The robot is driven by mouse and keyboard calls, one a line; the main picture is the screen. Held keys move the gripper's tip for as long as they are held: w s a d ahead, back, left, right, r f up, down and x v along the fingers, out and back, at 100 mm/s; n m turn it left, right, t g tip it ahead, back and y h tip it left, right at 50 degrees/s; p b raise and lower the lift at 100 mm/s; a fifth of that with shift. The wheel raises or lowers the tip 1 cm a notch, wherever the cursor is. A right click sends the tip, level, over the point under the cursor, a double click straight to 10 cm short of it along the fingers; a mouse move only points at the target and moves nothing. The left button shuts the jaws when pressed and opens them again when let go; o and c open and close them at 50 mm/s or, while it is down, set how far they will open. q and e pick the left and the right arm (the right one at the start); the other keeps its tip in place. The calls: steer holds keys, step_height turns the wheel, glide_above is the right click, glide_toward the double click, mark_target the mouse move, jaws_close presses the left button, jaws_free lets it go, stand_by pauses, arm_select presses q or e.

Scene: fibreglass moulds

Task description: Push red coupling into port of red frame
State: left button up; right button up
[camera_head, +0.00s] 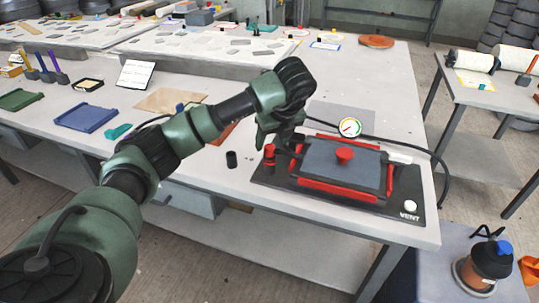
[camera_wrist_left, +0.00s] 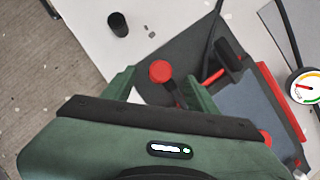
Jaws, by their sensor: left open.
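The red coupling (camera_head: 268,151) stands on the left part of the black base, to the left of the red frame (camera_head: 336,190). In the left wrist view the red top of the coupling (camera_wrist_left: 160,71) lies between my two green fingertips, with a dark part below it. The red frame (camera_wrist_left: 281,100) surrounds a grey plate, with a red knob (camera_head: 345,155) on top in the head view. My left gripper (camera_head: 272,138) is open just above and around the coupling; I cannot tell whether it touches. The frame's port is not clearly visible. My right gripper is out of view.
A pressure gauge (camera_head: 349,127) with a black hose stands behind the frame. A small black cylinder (camera_head: 232,159) stands left of the black base (camera_head: 400,206), which is marked VENT. Green and blue trays (camera_head: 86,117) lie farther left. The table front is mostly clear.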

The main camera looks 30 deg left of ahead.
mark_target(270, 147)
arm_select(q)
steer(key=p+x, duration=0.1)
steer(key=x, duration=0.4)
steer(key=shift+w, duration=0.1)
jaws_close()
steer(key=shift+r, duration=0.1)
stand_by(0.3)
